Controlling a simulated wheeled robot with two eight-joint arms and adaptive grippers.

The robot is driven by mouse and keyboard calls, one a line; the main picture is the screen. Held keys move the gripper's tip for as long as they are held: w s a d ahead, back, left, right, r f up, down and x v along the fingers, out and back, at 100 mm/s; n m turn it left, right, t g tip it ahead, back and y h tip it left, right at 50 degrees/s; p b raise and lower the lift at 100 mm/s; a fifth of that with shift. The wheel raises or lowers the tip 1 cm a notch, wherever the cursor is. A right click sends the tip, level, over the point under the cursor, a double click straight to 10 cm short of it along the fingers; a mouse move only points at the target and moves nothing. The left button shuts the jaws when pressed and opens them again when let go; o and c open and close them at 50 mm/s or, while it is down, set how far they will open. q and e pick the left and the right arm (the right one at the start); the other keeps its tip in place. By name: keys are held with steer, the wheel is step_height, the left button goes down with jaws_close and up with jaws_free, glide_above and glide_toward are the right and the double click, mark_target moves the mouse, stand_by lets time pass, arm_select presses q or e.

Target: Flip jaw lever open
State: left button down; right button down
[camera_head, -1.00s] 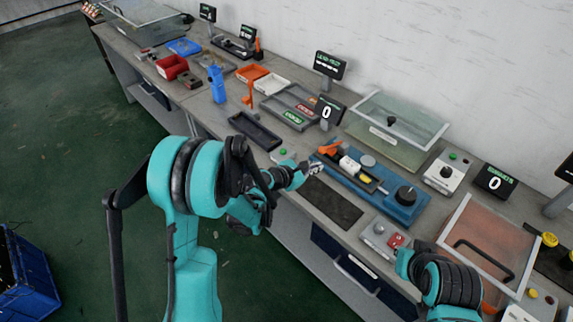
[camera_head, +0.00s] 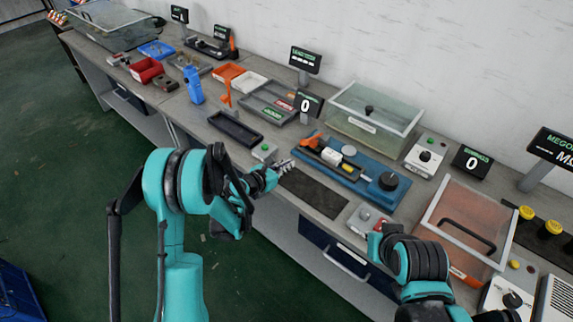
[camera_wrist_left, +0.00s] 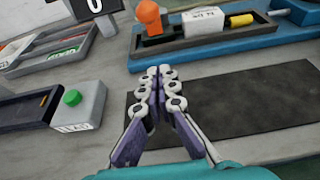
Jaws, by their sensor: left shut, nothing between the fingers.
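The blue fixture (camera_head: 368,183) lies on the bench and also shows in the left wrist view (camera_wrist_left: 262,40). An orange lever (camera_head: 312,142) stands at its left end; in the left wrist view the orange lever (camera_wrist_left: 149,17) is beyond my fingertips, slightly left. A white part (camera_head: 331,156) sits in the fixture beside the lever. My left gripper (camera_head: 287,164) is shut and empty, in front of the fixture and apart from the lever; its fingers (camera_wrist_left: 158,72) touch each other in the left wrist view. My right arm shows at the lower right, but its gripper is not clearly visible.
A dark mat (camera_head: 312,194) lies in front of the fixture. A small box with a green button (camera_head: 265,152) and a black tray (camera_head: 236,130) are left of my gripper. A glass-lidded case (camera_head: 372,112) stands behind the fixture. An orange-lidded case (camera_head: 465,225) is at right.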

mark_target(313, 139)
arm_select(q)
steer(key=b+x, duration=0.1)
steer(key=x, duration=0.6)
steer(key=shift+w+d+b, duration=0.1)
steer(key=shift+b, duration=0.3)
steer(key=r, duration=0.3)
steer(key=shift+s+r, duration=0.2)
steer(key=shift+r, duration=0.3)
